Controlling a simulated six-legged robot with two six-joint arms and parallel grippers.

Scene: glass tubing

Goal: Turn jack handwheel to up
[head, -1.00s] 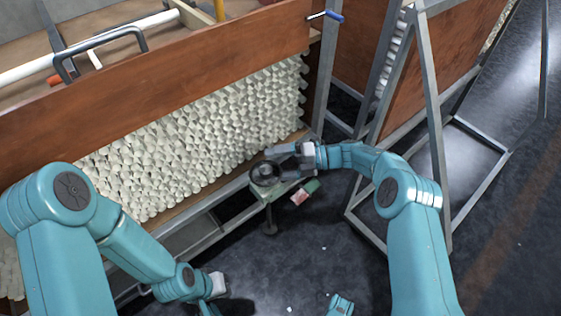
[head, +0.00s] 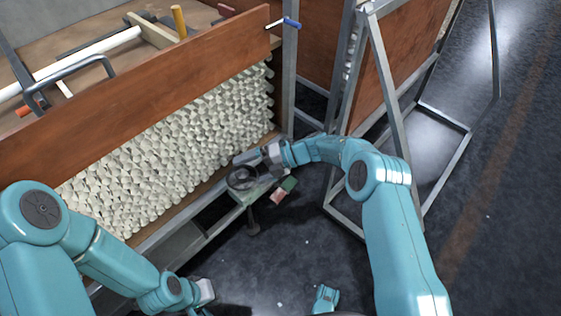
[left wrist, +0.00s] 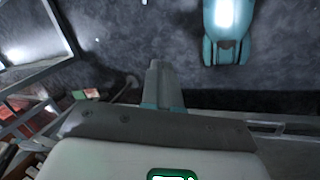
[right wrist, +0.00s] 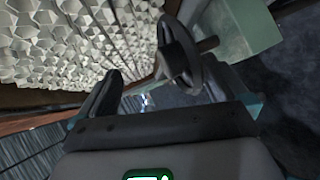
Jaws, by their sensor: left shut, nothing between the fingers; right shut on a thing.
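The jack handwheel (head: 242,178), a dark round wheel with a hub, sits on a pale green jack body (head: 259,190) beside the bench's lower edge. My right gripper (head: 256,159) is at the wheel's far rim and is shut on it. In the right wrist view the handwheel (right wrist: 187,50) shows between and beyond the fingers, with the green body (right wrist: 252,35) behind it. The exact contact on the rim is partly hidden. My left gripper (left wrist: 156,82) is shut and empty, low over the dark floor and away from the jack.
A bench with a brown wooden board (head: 140,95) and a wall of white pointed pieces (head: 170,150) stands behind the wheel. A grey metal frame (head: 390,110) stands to the right. A red and green block (head: 284,190) shows beside the jack. The floor in front is mostly clear.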

